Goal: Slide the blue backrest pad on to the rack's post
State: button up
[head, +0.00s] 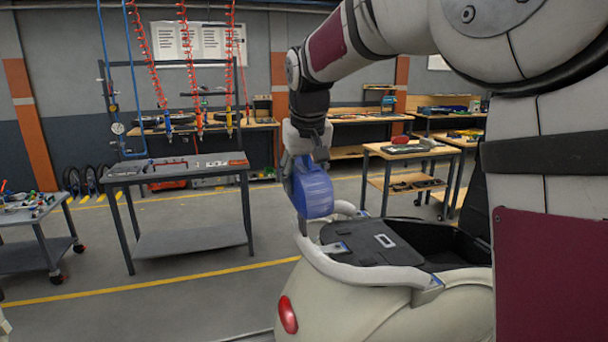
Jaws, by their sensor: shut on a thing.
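The blue backrest pad (314,192) hangs upright below my gripper (308,150), which is shut on its upper part. The pad is above the rear of a cream scooter body (375,312). A pale tubular rack (345,268) curves around the scooter's rear, and the pad's lower edge is close to its left end in the picture. I cannot make out the rack's post; the pad may hide it. I cannot tell whether the pad touches the rack.
A black open compartment (455,255) with a flat dark panel (378,243) lies beside the rack. A workbench (180,170) stands to the left, under hanging red coiled hoses (190,60). More benches stand behind.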

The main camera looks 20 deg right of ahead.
jog(key=shift+f, duration=0.2)
jog(key=o, duration=1.6)
jog(key=shift+o, duration=0.2)
jog(key=v, duration=1.1)
jog(key=shift+r, duration=0.15)
jog(key=shift+s+a+r, duration=0.1)
jog(key=shift+s+r, duration=0.05)
jog(key=shift+r, duration=0.05)
jog(key=shift+s, duration=0.25)
jog(key=s+f+b, duration=0.1)
jog(key=s+f, duration=0.7)
jog(key=s, duration=0.4)
jog(key=s+f+t+b, duration=0.1)
jog(key=s+f, duration=0.7)
jog(key=s, duration=0.5)
jog(key=shift+f+y, duration=0.4)
